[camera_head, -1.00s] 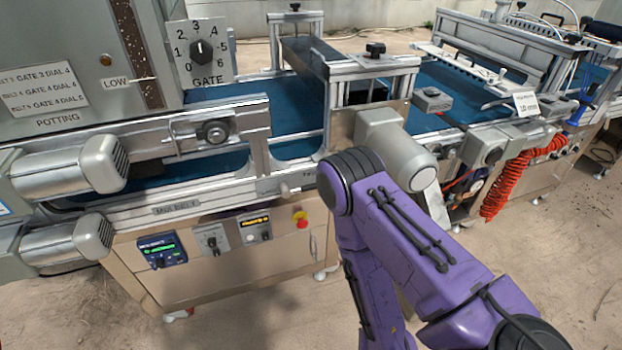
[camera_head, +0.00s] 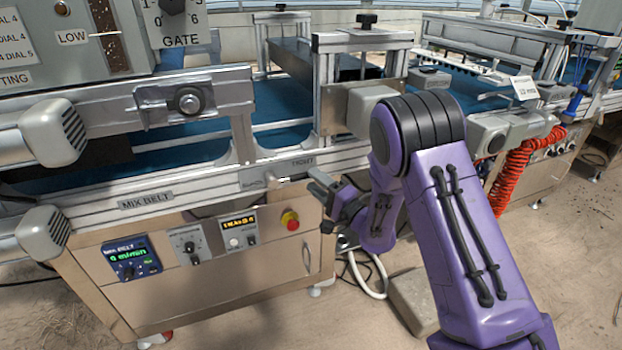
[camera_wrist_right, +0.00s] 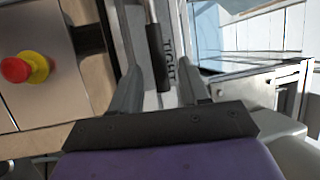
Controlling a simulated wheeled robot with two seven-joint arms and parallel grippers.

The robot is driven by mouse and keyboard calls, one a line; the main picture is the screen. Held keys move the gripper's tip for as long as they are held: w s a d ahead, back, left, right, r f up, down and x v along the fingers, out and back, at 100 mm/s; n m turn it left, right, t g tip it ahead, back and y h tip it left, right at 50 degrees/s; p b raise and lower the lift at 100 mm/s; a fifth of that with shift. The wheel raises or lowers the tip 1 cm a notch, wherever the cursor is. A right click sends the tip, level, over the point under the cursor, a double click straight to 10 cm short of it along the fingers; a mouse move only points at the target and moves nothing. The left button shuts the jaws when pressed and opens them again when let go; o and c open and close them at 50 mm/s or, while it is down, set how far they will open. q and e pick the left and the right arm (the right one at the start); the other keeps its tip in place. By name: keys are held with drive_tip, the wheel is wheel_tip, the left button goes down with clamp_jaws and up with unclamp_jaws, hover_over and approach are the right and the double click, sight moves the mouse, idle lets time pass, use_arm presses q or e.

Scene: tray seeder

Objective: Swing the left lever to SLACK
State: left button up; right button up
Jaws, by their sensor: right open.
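The left lever shows in the right wrist view as a thin metal rod with a dark grip (camera_wrist_right: 158,58). It lies beside the word TIGHT on a pale label plate (camera_wrist_right: 174,62). In the head view the plate (camera_head: 262,178) is on the front rail, with a TIGHT mark at its right end; the lever is small and hard to make out there. My right gripper (camera_head: 318,188) is just right of the plate. In the wrist view its fingers (camera_wrist_right: 158,84) are open, with the grip between them and a gap on both sides. My left gripper is not in view.
A red and yellow stop button (camera_head: 290,220) sits on the cabinet below the rail, close to my right gripper. A blue belt display (camera_head: 132,258) and a knob panel (camera_head: 189,244) are further left. Red coiled hose (camera_head: 512,172) hangs at the right.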

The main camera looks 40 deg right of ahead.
drive_tip(key=shift+x, duration=1.1)
clamp_jaws()
drive_tip(key=shift+f, duration=0.2)
drive_tip(key=w+a+f+m+h+b, duration=0.1)
drive_tip(key=a+f+m+h+b, duration=0.3)
drive_tip(key=m, duration=0.9)
drive_tip(key=w+a+f+m+h+b, duration=0.1)
drive_tip(key=a+f+m+h+b, duration=0.4)
drive_tip(key=m+h+b, duration=0.3)
drive_tip(key=shift+w+a+f+m+t+h+b, duration=0.25)
drive_tip(key=shift+a+m+b, duration=0.2)
drive_tip(key=shift+m+b, duration=1.6)
drive_tip(key=shift+r+m+p, duration=0.1)
drive_tip(key=shift+m+p, duration=0.25)
drive_tip(key=shift+m, duration=0.1)
